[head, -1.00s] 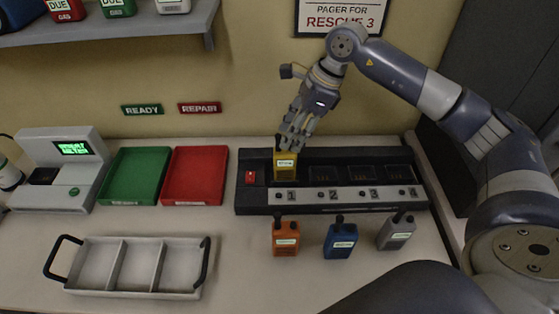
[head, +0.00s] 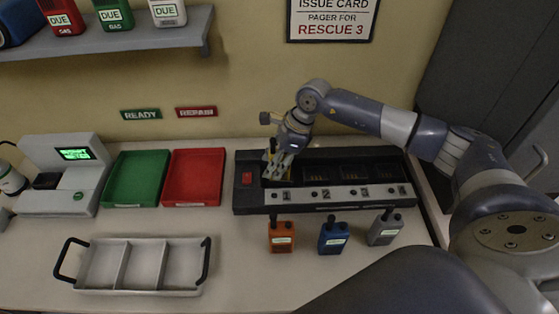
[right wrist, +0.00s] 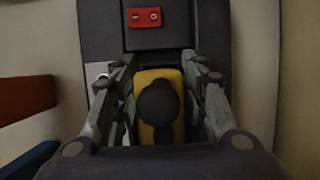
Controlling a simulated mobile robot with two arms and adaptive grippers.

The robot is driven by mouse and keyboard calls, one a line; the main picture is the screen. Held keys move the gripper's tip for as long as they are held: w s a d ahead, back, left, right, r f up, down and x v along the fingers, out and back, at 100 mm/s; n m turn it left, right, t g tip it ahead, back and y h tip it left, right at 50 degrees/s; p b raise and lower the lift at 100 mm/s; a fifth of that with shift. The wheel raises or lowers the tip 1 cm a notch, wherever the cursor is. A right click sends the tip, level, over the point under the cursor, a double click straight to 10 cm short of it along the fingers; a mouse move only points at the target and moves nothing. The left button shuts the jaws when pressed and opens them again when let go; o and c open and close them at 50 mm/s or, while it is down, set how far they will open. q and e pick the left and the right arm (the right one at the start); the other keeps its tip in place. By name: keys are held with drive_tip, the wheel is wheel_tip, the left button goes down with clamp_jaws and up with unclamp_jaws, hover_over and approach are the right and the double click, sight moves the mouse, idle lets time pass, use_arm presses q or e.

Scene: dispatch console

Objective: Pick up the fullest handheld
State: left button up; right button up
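A yellow handheld (right wrist: 172,78) with a dark knob on top stands in slot 1 of the black charger (head: 330,199). My right gripper (head: 277,167) is lowered around it; in the head view the fingers hide most of it. In the right wrist view the fingers (right wrist: 158,82) are on either side of the handheld, apart, with narrow gaps beside it. An orange handheld (head: 282,237), a blue handheld (head: 333,238) and a grey handheld (head: 383,230) stand on the table before the charger. Their label readings are too small to read. My left gripper is out of view.
A green tray (head: 137,178) and a red tray (head: 193,178) lie left of the charger. A grey scale-like device (head: 67,172) with a lit display is farther left. A three-compartment carrier (head: 140,291) is empty in front. A shelf (head: 110,40) holds several items above.

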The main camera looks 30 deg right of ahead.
drive_tip(key=shift+a+f, duration=0.1)
drive_tip(key=shift+f, duration=0.05)
clamp_jaws()
drive_tip(key=shift+w, duration=0.1)
